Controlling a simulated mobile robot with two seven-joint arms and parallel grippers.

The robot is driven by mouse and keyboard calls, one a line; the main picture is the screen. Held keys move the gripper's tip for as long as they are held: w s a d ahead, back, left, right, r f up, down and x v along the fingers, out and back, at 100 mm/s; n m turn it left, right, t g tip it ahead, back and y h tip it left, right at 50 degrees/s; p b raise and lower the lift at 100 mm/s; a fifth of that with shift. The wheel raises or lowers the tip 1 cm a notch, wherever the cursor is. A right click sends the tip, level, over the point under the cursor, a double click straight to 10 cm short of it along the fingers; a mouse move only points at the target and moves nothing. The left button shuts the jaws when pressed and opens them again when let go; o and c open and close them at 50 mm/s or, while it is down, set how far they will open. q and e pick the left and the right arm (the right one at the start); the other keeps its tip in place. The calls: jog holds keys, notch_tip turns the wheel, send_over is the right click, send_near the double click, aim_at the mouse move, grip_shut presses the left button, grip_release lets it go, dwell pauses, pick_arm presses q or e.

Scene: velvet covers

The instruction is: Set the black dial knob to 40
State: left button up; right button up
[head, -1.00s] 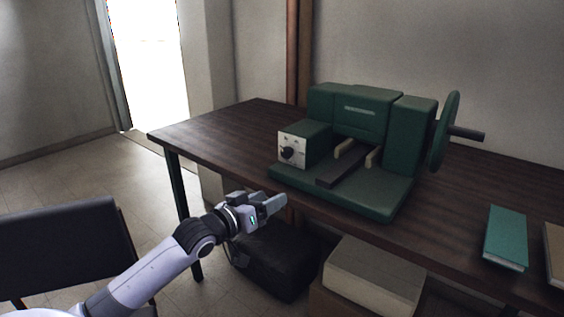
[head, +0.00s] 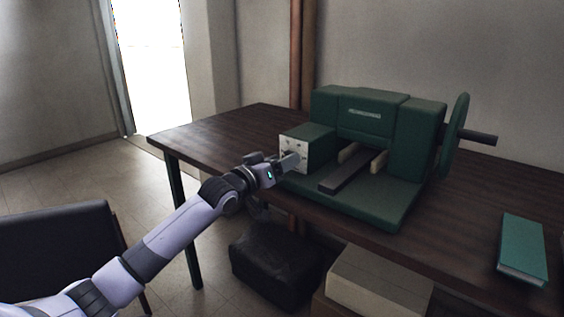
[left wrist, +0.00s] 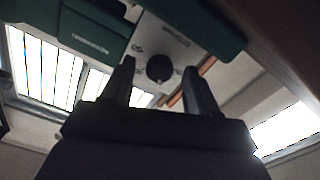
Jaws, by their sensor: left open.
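The black dial knob (left wrist: 159,68) shows in the left wrist view on a pale panel (left wrist: 150,38) with small markings, too blurred to read. It lies between and beyond the two fingertips of my left gripper (left wrist: 160,72), which is open and empty. In the head view the pale panel (head: 293,149) is on the left end of the green machine (head: 362,120), and my left gripper (head: 291,162) is right in front of it, hiding the knob. I cannot tell whether the fingers touch the knob. My right gripper is not in view.
The machine stands on a dark wooden table (head: 220,133). A handwheel (head: 455,135) is on its right side. A teal book (head: 522,247) lies at the right. A black bag (head: 275,262) and a pale box (head: 380,283) are below the table. A dark chair (head: 60,245) stands at the left.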

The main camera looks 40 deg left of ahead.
pick_arm(q)
jog(key=shift+w, duration=0.3)
jog(key=shift+c, duration=0.2)
jog(key=c, duration=1)
